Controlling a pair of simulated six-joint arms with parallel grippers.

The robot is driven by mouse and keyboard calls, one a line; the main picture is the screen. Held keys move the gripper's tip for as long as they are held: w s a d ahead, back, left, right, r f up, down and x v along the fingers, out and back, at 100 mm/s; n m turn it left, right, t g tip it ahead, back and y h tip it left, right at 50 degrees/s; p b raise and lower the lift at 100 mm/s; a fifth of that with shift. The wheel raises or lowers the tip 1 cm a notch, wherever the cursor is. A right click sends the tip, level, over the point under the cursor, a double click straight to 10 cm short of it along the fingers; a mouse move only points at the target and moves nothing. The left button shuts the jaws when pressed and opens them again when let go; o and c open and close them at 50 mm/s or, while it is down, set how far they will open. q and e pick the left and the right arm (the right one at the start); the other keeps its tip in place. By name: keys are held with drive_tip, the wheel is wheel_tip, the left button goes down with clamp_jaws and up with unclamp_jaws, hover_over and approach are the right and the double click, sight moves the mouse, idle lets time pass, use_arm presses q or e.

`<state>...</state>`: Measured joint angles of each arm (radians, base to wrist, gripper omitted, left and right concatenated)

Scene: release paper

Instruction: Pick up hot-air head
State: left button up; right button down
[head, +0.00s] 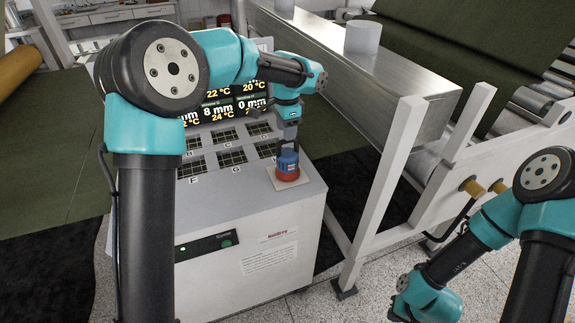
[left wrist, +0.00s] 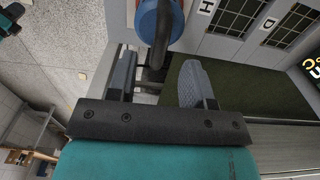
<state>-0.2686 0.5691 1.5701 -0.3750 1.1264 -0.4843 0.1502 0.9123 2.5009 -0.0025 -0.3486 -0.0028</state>
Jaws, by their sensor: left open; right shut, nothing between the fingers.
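The hot-air head (head: 287,162), blue on top with a red lower part, stands upright on a small pale pad (head: 285,181) at the right of the white console's top. My left gripper (head: 288,148) is right above it, pointing down. In the left wrist view the blue body of the hot-air head (left wrist: 147,25) shows beyond the open fingers (left wrist: 155,78). A dark stem seems to reach between them; I cannot tell whether either finger touches it. My right gripper (head: 397,312) hangs low at the bottom, shut and empty, far from the head.
The white console (head: 250,225) has a lit display (head: 235,103) and several dark gridded panels with letters behind the hot-air head. A white machine frame (head: 390,180) and a metal beam (head: 360,70) stand close on the right. Speckled floor (head: 330,305) is open below.

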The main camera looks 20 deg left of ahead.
sight(287, 157)
use_arm(q)
wheel_tip(287, 157, down, 5)
drive_tip(key=shift+w+d+r, duration=0.1)
idle(0.6)
clamp_jaws()
idle(1.2)
